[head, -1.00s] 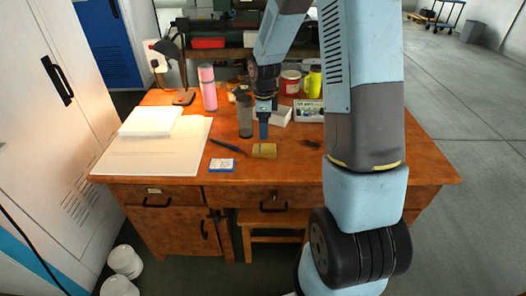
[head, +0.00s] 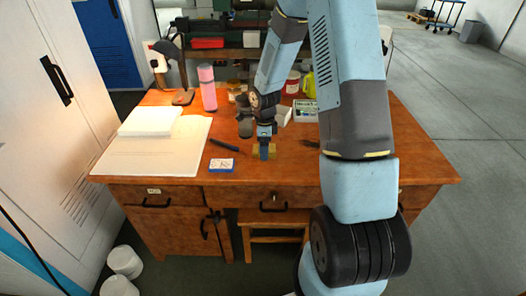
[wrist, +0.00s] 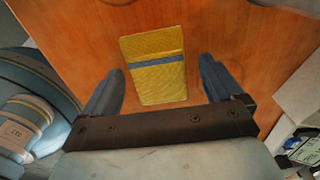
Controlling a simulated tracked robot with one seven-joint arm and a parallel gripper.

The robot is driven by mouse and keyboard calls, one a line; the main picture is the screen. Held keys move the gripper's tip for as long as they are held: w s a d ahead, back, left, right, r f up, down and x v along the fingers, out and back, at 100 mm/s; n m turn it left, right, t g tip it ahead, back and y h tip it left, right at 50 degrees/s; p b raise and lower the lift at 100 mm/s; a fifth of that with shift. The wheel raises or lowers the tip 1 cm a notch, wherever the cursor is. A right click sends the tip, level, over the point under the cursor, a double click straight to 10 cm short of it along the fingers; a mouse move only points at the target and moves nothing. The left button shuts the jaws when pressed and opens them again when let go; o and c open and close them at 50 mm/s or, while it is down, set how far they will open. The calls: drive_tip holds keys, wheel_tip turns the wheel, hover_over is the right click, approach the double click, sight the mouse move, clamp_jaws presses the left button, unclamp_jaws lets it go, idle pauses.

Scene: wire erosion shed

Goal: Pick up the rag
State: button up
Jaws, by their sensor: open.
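The rag (wrist: 158,82) is a folded yellow cloth with a blue-grey stripe, lying flat on the wooden desk. In the wrist view it sits between and a little beyond the fingers of my gripper (wrist: 163,88). The fingers are open, one on each side, and hold nothing. In the head view my gripper (head: 264,152) is low over the rag (head: 275,153) and hides part of it. I cannot tell the exact height of the fingertips above the desk.
A blue-and-white box (head: 222,165) and a dark tool (head: 226,146) lie left of the rag. A dark cup (head: 245,128), pink bottle (head: 207,88) and white case (head: 305,110) stand behind. The front edge (head: 240,182) is near.

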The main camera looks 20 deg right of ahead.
drive_tip(key=c, duration=1.1)
drive_tip(key=shift+c, duration=0.2)
drive_tip(key=r, duration=0.3)
drive_tip(key=shift+s+r, duration=0.2)
drive_tip(key=shift+r, duration=0.2)
drive_tip(key=s+d+r, duration=0.2)
drive_tip(key=s+r, duration=0.7)
drive_tip(key=s, duration=0.4)
drive_tip(key=shift+s+d, duration=0.2)
drive_tip(key=shift+d, duration=0.05)
drive_tip(key=shift+r, duration=0.1)
